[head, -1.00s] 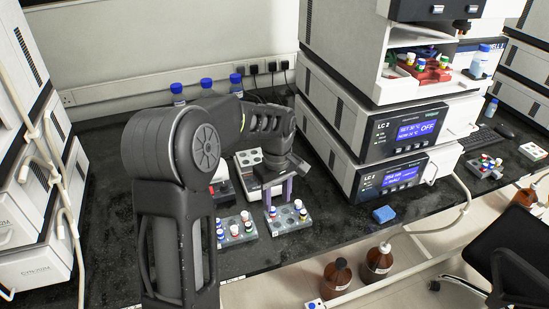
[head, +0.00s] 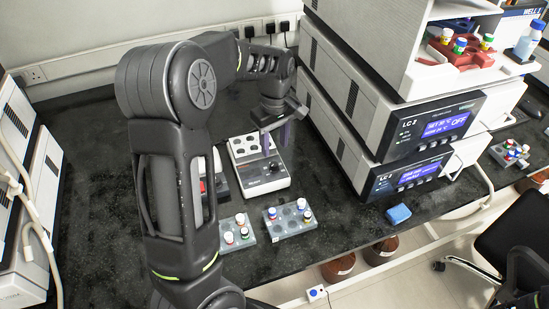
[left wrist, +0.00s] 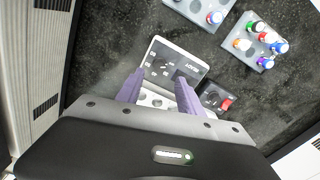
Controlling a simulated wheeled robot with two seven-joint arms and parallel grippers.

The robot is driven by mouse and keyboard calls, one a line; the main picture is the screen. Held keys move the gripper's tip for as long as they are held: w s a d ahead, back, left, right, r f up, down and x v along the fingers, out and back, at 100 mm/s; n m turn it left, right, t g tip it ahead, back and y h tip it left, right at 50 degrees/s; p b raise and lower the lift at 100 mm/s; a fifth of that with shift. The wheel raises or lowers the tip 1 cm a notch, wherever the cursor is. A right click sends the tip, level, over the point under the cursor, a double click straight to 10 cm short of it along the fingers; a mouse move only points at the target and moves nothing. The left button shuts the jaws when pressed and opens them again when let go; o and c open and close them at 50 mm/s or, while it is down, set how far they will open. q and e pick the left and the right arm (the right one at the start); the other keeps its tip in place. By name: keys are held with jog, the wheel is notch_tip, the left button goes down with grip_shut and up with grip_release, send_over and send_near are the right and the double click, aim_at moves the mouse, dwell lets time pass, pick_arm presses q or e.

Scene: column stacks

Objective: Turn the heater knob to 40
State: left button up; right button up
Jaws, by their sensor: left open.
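The heater (head: 262,185) is a small white unit on the black bench, with a block of round wells at its back and a sloped front panel. My left gripper (head: 276,144) points down over the heater's back right part. In the left wrist view its purple fingers (left wrist: 158,86) are apart with nothing between them, partly covering the wells and panel edge. My right gripper is out of view.
Two grey tube racks (head: 292,222) with coloured caps stand in front of the heater. A dark device with a red switch (left wrist: 226,103) is beside it. Stacked LC instruments (head: 425,130) rise to the right, near a blue sponge (head: 398,213). The bench between is clear.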

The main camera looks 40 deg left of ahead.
aim_at(275, 164)
pick_arm(q)
jog(key=shift+f+p, duration=0.45)
jog(key=shift+f, duration=3.55)
grip_shut()
